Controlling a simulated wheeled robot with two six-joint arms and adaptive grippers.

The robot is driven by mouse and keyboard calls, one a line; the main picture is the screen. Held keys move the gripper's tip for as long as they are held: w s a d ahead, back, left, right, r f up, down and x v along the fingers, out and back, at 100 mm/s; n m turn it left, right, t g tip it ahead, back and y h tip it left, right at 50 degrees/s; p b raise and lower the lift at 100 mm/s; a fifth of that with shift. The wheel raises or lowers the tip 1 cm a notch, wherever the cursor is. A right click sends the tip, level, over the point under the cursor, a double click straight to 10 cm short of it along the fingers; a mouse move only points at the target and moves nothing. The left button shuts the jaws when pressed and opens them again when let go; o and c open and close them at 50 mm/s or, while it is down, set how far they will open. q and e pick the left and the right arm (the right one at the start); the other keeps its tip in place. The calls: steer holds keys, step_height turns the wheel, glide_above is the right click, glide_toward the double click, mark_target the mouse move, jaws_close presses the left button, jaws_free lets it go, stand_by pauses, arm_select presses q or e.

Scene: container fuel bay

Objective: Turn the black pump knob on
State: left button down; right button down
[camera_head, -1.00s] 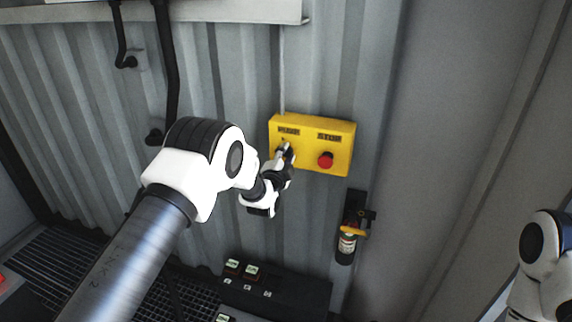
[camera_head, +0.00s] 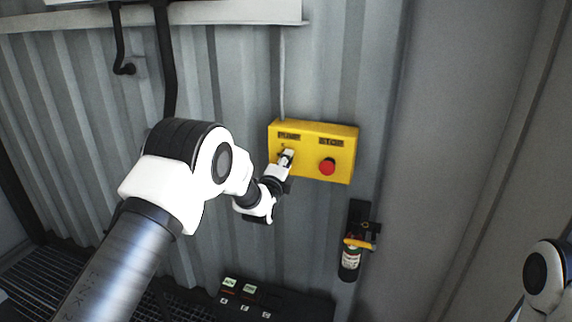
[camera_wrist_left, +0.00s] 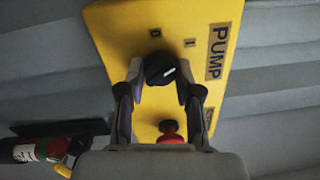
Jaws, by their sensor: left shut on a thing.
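The black pump knob (camera_wrist_left: 157,62) is on the yellow box (camera_head: 343,141), below the PUMP label (camera_head: 289,136). In the left wrist view the label (camera_wrist_left: 217,52) lies sideways, with small O and I marks near the knob. A white line shows on the knob's face; I cannot tell surely which mark it points to. My left gripper (camera_wrist_left: 160,73) is shut on the knob, one finger on each side. In the head view the gripper (camera_head: 286,158) hides most of the knob. My right gripper is out of view.
The red stop button (camera_head: 327,167) is on the same box, right of the knob; it also shows in the wrist view (camera_wrist_left: 170,130). A fire extinguisher (camera_head: 350,258) hangs below right. A dark unit with labelled switches (camera_head: 270,303) is low in front. Corrugated wall surrounds the box.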

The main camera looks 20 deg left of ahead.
arm_select(q)
steer(key=shift+r, duration=0.25)
steer(key=c, duration=0.8)
jaws_free()
steer(key=shift+f, duration=0.1)
steer(key=s, duration=1.2)
steer(key=shift+f, duration=0.25)
